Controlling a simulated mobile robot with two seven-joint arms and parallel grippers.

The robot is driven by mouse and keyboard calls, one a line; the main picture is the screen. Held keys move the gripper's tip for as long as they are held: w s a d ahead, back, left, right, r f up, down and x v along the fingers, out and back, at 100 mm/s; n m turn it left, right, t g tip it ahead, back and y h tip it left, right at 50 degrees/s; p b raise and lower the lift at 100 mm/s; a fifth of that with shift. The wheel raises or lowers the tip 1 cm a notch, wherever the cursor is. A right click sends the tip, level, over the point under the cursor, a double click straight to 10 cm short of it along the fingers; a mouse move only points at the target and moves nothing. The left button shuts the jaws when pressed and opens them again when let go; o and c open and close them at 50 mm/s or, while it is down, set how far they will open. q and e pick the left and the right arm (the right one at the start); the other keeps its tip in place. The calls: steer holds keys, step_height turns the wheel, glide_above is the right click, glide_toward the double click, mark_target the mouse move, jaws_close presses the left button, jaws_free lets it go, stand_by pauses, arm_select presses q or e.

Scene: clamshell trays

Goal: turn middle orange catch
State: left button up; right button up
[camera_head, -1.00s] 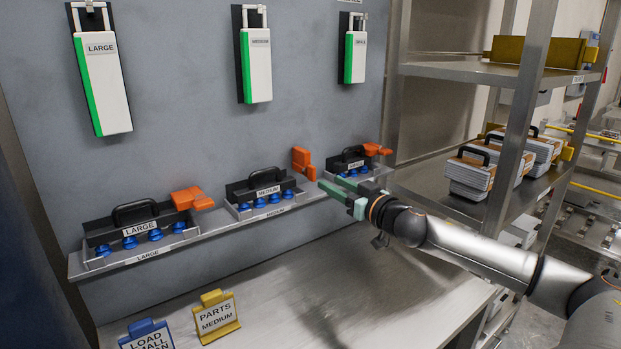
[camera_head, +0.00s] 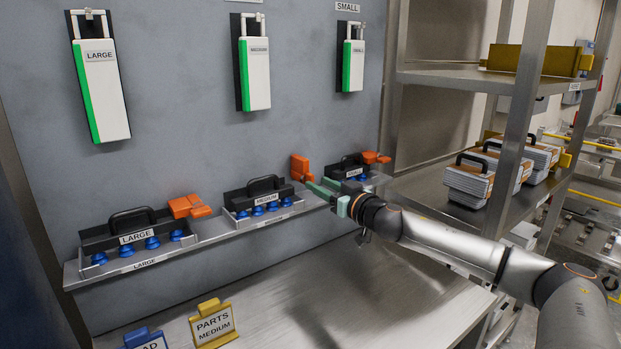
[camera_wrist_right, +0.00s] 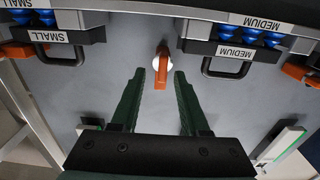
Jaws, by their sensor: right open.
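The middle orange catch (camera_head: 301,168) is on the wall between the medium tray (camera_head: 239,211) and the small tray. It stands upright, unlike the flatter orange catches at the large and small trays. My right gripper (camera_head: 318,187) is open, with its green fingers pointing at the catch from the right. In the right wrist view, the catch (camera_wrist_right: 161,67) shows between the two open fingertips (camera_wrist_right: 157,76), with gaps on both sides and no visible contact. My left gripper is not in view.
The large tray (camera_head: 82,262) with its orange catch (camera_head: 188,207) is at the left, and the small tray's catch (camera_head: 373,158) is at the right. A steel shelf (camera_head: 450,75) stands to the right. Yellow (camera_head: 212,323) and blue signs stand on the bench below.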

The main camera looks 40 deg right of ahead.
mark_target(314, 181)
steer(key=shift+w+r+p, duration=0.3)
steer(key=shift+w+p, duration=0.4)
steer(key=shift+w, duration=0.2)
steer(key=shift+w+d+f+p, duration=0.15)
steer(key=shift+w+p, duration=0.35)
steer(key=shift+w, duration=0.4)
steer(key=shift+w+f, duration=0.1)
steer(key=shift+w, duration=0.25)
jaws_close()
